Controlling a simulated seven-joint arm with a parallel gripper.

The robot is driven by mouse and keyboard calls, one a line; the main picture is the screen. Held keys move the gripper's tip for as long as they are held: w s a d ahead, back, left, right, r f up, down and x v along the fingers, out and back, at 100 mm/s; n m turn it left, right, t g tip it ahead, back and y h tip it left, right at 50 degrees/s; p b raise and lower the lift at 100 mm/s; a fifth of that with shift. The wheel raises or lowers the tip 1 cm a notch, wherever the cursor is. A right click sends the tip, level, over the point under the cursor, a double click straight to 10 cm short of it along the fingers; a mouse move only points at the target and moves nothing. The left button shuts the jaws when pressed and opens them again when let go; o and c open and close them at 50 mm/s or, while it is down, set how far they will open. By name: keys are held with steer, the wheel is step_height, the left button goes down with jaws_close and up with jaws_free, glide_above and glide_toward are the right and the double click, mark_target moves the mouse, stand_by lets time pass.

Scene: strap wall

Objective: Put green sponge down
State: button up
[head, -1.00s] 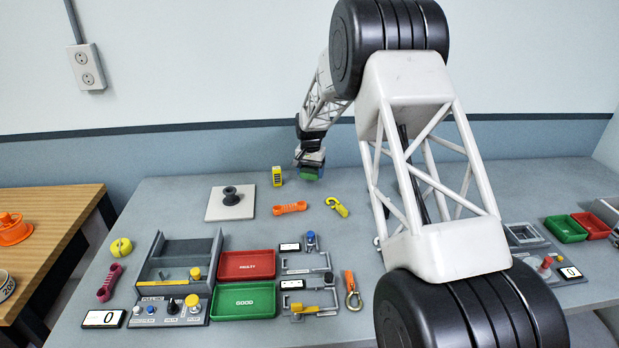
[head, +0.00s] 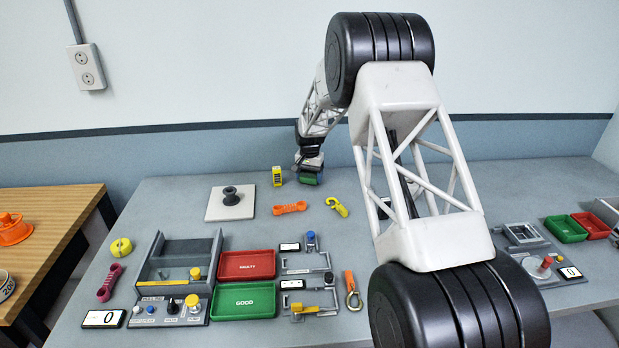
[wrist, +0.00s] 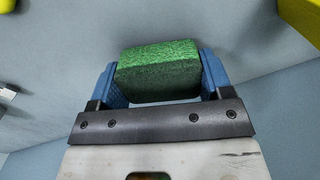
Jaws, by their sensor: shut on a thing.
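The green sponge (wrist: 158,72) is held between the two blue fingers of my gripper (wrist: 158,88) in the wrist view. In the head view the sponge (head: 309,180) shows below my gripper (head: 309,172), over the back part of the grey table. My gripper is shut on the sponge. I cannot tell from these views whether the sponge touches the table top.
A yellow block (head: 277,176) stands just left of my gripper. An orange strap link (head: 290,208) and a yellow hook (head: 338,206) lie in front. A white plate with a dark knob (head: 230,200) is further left. Bare table (head: 170,195) lies around them.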

mark_target(310, 173)
steer(key=shift+f, duration=0.25)
steer(key=shift+f, duration=0.15)
steer(key=o, duration=0.9)
step_height(310, 173, up, 12)
steer(key=shift+r, duration=0.2)
stand_by(0.3)
stand_by(0.7)
